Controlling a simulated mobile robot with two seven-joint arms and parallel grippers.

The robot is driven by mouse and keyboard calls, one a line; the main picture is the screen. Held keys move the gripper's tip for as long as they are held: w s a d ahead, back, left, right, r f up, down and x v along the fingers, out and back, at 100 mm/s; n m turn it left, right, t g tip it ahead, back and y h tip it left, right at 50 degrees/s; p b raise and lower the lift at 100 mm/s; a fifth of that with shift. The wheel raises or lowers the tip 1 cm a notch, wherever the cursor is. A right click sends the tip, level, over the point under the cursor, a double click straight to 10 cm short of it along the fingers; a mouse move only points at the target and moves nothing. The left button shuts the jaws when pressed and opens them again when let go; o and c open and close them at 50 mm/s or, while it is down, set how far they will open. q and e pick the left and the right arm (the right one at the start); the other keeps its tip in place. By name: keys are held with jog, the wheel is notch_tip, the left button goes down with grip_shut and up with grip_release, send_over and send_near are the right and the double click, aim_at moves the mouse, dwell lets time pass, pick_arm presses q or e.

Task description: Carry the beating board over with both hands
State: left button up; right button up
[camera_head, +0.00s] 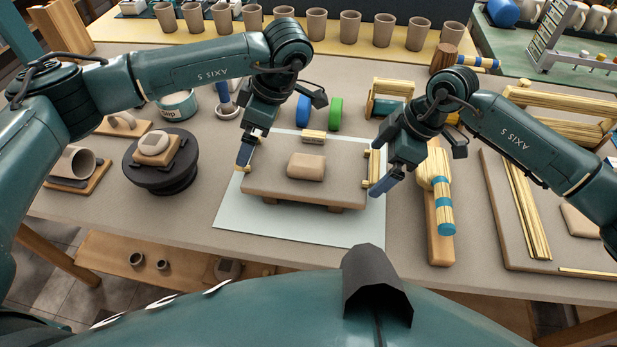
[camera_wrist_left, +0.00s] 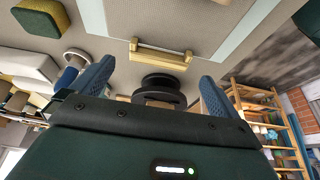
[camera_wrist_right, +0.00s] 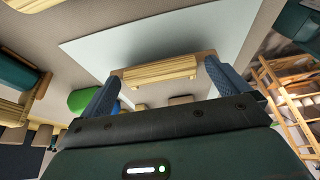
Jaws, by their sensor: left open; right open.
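The beating board (camera_head: 265,188) is a flat grey-brown board on short feet, standing level on a pale blue mat (camera_head: 235,215). A rounded tan clay block (camera_head: 306,166) lies on its middle. A pale wooden handle shows at each end, the left one (camera_wrist_left: 160,55) and the right one (camera_wrist_right: 160,70). My left gripper (camera_head: 246,153) is open at the board's left end, its fingers pointing toward that handle. My right gripper (camera_head: 384,180) is open at the right end, with the handle ahead between its fingers in the right wrist view. Neither gripper visibly grips a handle.
A dark turntable (camera_head: 160,176) with a clay piece stands left of the mat. A wooden tool with blue bands (camera_head: 442,205) lies close on the right, beside a large board with sticks (camera_head: 515,205). Blue and green rounds (camera_head: 336,112) sit behind. Several cups line the back.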

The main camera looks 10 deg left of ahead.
jog(key=shift+r, duration=0.1)
pick_arm(q)
jog(key=v, duration=0.5)
jog(key=shift+d+r, duration=0.1)
jog(key=shift+r, duration=0.2)
pick_arm(e)
jog(key=v, duration=1.2)
pick_arm(q)
jog(key=shift+s+f, duration=0.1)
pick_arm(e)
jog(key=shift+s, duration=0.1)
